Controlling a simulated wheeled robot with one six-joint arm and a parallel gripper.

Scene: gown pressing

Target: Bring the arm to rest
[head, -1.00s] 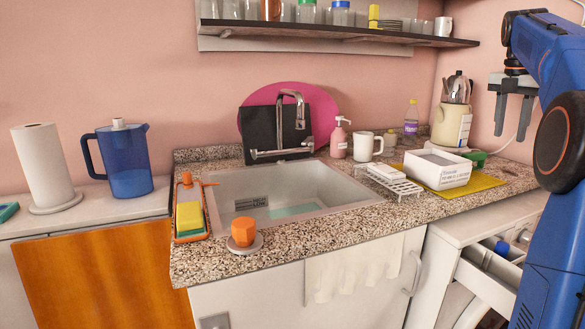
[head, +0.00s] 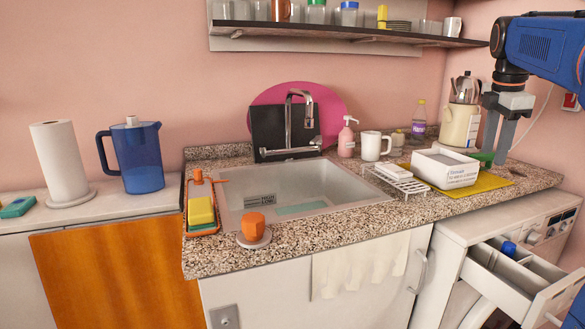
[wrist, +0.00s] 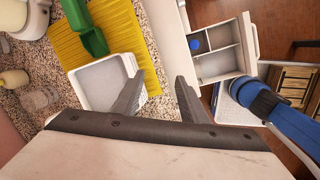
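My blue arm (head: 545,48) reaches in from the upper right of the head view. My gripper (head: 496,155) hangs from it, fingers pointing down, in front of the counter's right end. In the wrist view, my gripper (wrist: 158,92) has its two grey fingers apart with nothing between them. It is open and empty. It looks down between the white box (wrist: 100,80) and the open drawer (wrist: 222,66). The rest of my arm runs out of the head view at the right.
The open drawer (head: 515,278) juts from the white washing machine (head: 475,235). The white box (head: 444,168) stands on a yellow mat (head: 487,182); a green scoop (wrist: 90,35) lies on that mat.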

